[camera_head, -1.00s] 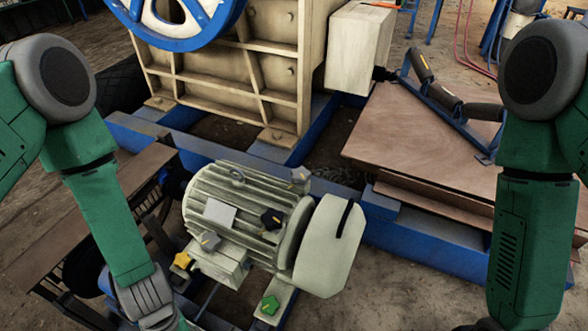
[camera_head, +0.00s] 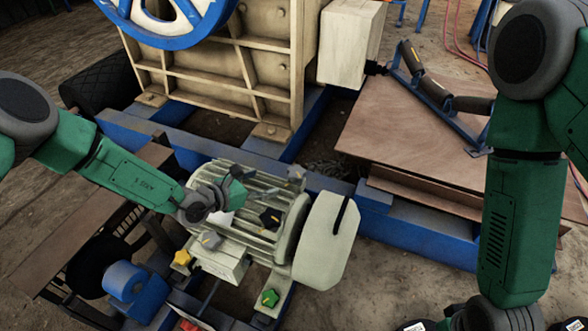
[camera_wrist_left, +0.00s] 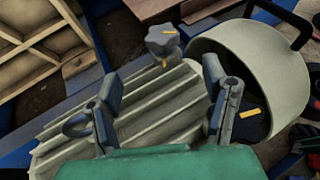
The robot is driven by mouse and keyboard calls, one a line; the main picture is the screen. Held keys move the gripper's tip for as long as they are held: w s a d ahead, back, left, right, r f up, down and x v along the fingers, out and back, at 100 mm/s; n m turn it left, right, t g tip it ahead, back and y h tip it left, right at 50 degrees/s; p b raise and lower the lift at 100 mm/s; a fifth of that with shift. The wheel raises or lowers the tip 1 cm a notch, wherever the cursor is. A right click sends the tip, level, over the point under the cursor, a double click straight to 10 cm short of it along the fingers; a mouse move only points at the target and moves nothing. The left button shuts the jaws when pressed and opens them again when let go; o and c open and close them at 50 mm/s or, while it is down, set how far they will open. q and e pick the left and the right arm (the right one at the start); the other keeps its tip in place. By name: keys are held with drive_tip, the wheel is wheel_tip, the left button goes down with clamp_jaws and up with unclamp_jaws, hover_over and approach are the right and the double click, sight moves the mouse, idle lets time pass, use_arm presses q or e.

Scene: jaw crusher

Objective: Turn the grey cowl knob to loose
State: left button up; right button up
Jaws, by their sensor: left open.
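The grey cowl knob (camera_head: 296,173) stands on top of the motor, just left of the pale rounded cowl (camera_head: 326,240). In the left wrist view the lobed grey knob (camera_wrist_left: 162,40), with a yellow mark, lies beyond and between my open fingers, apart from them. My left gripper (camera_head: 236,184) is open and empty above the motor's ribbed top, left of the knob; its two fingers (camera_wrist_left: 160,75) spread widely in the wrist view. My right arm comes down at the right; its gripper is cut off at the bottom edge.
Other knobs sit near: black (camera_head: 270,218), a second grey one (camera_head: 210,240) on the terminal box, yellow (camera_head: 182,258) and green (camera_head: 270,298). The cream crusher frame (camera_head: 220,85) rises behind. A brown plate (camera_head: 410,150) lies at right.

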use_arm(q)
drive_tip(key=shift+w+d, duration=0.2)
drive_tip(key=shift+w, duration=0.1)
drive_tip(key=b, duration=0.3)
approach(297, 171)
drive_tip(key=x, duration=0.3)
drive_tip(key=shift+d+f, duration=0.25)
drive_tip(key=shift+d, duration=0.1)
drive_tip(key=b+x, duration=0.2)
drive_tip(key=x, duration=0.1)
drive_tip(key=b+x, duration=0.2)
drive_tip(key=x, duration=0.1)
drive_tip(key=shift+w+a+f, duration=0.15)
drive_tip(key=shift+w+a, duration=0.1)
drive_tip(key=shift+w+d, duration=0.15)
drive_tip(key=shift+d, duration=0.05)
drive_tip(key=shift+w+d, duration=0.1)
drive_tip(key=shift+d, duration=0.25)
drive_tip(key=shift+c, duration=0.4)
